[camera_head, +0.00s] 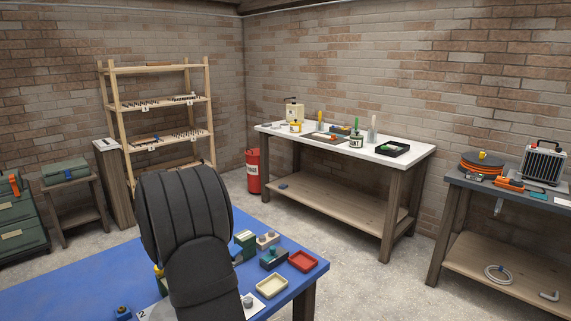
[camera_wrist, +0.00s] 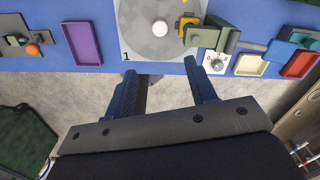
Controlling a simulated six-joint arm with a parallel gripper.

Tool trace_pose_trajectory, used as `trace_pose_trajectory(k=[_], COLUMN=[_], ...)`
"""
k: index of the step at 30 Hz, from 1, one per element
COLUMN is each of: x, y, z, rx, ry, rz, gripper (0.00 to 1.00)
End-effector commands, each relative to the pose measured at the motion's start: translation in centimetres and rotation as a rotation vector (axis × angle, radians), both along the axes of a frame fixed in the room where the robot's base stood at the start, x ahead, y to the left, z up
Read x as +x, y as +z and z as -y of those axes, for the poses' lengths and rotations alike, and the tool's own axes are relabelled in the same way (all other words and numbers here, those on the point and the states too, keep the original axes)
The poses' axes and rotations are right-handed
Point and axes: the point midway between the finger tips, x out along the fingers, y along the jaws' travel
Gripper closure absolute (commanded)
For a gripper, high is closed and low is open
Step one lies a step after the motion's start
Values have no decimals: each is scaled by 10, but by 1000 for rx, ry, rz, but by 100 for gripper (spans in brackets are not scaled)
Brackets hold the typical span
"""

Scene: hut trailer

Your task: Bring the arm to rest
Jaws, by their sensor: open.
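My gripper (camera_wrist: 172,88) shows in the wrist view with its two dark blue fingers apart and nothing between them. It is over the floor at the edge of the blue table (camera_wrist: 108,59), with the table's objects beyond the fingertips. In the head view, my dark arm (camera_head: 188,230) stands up in front of the blue table (camera_head: 75,275) and hides part of it. The gripper's fingers do not show in the head view.
The blue table bears a red tray (camera_head: 302,261), a cream tray (camera_head: 271,286), a purple tray (camera_wrist: 83,43) and a grey disc (camera_wrist: 150,28). A white-topped bench (camera_head: 400,149), a wooden shelf (camera_head: 158,67) and a side table (camera_head: 470,184) stand apart from it. Floor lies between them.

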Motion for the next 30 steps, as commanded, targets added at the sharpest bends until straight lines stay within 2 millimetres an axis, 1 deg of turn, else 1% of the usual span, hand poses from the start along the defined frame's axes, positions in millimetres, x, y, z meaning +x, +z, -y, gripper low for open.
trace_pose_trajectory(k=[3,26,27,30], x=[-1,-1,0,0], y=[-26,-179,-176,-175], z=[0,0,0,0], rx=[-3,-2,0,0], ry=[0,1,35,118], rz=[-5,-3,0,1], gripper=[49,49,49,49])
